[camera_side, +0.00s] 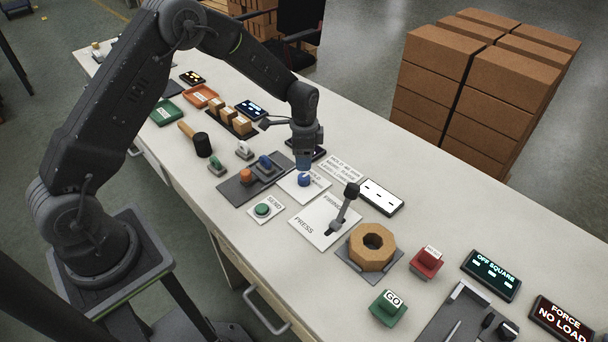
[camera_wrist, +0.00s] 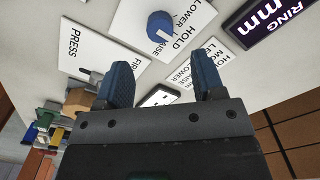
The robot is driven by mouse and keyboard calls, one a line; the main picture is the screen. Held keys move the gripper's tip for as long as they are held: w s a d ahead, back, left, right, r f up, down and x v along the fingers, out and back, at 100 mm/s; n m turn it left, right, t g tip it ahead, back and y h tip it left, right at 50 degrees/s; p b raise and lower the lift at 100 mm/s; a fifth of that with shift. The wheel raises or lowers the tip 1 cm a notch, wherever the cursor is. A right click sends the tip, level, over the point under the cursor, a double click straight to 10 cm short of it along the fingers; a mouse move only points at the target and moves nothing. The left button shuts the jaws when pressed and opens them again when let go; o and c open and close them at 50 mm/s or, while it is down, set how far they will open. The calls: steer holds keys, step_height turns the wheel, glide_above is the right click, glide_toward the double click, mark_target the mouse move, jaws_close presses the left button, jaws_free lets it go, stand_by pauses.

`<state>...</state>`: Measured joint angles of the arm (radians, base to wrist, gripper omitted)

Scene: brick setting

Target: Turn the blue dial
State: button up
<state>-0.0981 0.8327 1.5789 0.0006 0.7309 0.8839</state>
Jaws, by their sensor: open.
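The blue dial (camera_side: 305,180) sits on a white plate (camera_side: 293,192) in the middle of the bench. In the wrist view the dial (camera_wrist: 162,25) shows a white pointer mark, and its plate carries the words RAISE, HOLD and LOWER. My gripper (camera_side: 304,160) hangs above the dial in the side view, pointing down. In the wrist view its two blue fingertips (camera_wrist: 163,78) are apart with nothing between them, and the dial lies beyond them. The gap between fingers and dial is hard to judge in the side view.
A black lever (camera_side: 345,205) stands on the FIRING PRESS plate to the right. A green SEND button (camera_side: 262,209) is in front, and a grey plate with an orange knob (camera_side: 247,176) is left. A tan octagonal ring (camera_side: 373,243) sits further right.

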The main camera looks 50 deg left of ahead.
mark_target(304, 176)
step_height(304, 176, down, 8)
steer(key=shift+r, duration=0.2)
steer(key=shift+c, duration=0.2)
steer(key=c, duration=0.9)
